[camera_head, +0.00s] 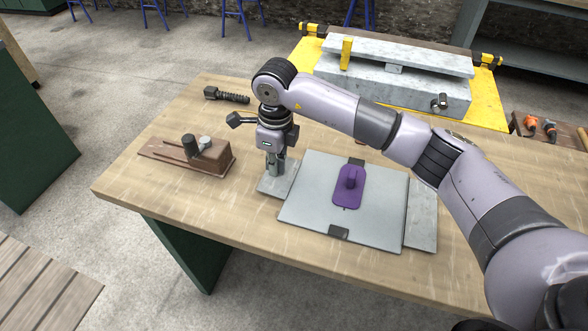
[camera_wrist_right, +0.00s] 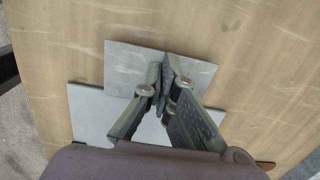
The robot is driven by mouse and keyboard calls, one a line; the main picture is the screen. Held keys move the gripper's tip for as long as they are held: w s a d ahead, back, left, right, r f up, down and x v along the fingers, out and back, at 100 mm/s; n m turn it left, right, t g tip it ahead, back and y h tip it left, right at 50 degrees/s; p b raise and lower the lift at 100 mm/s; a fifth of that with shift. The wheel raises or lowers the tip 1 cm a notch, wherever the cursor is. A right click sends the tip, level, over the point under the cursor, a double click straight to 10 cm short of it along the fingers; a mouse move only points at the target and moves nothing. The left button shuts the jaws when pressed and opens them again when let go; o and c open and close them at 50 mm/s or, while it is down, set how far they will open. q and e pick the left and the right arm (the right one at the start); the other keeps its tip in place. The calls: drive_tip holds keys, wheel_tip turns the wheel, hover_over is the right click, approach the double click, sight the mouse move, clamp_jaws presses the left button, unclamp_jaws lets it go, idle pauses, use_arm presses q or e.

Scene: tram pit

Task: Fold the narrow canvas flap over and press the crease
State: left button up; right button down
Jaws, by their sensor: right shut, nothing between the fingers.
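A pale grey sheet (camera_head: 315,215) lies flat on the workbench, with dark patches at its far and near edges. A narrow darker grey strip (camera_head: 421,225) runs along its right side. A small grey piece (camera_head: 268,187) lies at its left edge; I cannot tell which of these is the canvas flap. A purple block with a handle (camera_head: 348,187) rests on the sheet. My right gripper (camera_head: 275,172) points down, shut and empty, over the small grey piece. In the wrist view its fingertips (camera_wrist_right: 167,62) meet above that grey piece (camera_wrist_right: 125,65). I cannot tell whether they touch it. My left gripper is out of view.
A dark threaded bolt (camera_head: 228,96) lies behind. A grey metal assembly on a yellow base (camera_head: 395,75) stands at the back. Orange-handled tools (camera_head: 540,128) lie at far right. The front left bench is clear.

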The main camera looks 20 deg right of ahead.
drive_tip(key=shift+f+b, duration=0.35)
drive_tip(key=shift+f, duration=0.05)
idle(0.4)
drive_tip(key=shift+s+d+r+p, duration=0.1)
drive_tip(key=shift+r+p, duration=0.8)
drive_tip(key=shift+r, duration=0.9)
drive_tip(key=shift+d+r+p, duration=0.1)
drive_tip(key=shift+r+p, duration=0.75)
drive_tip(key=shift+r, duration=0.9)
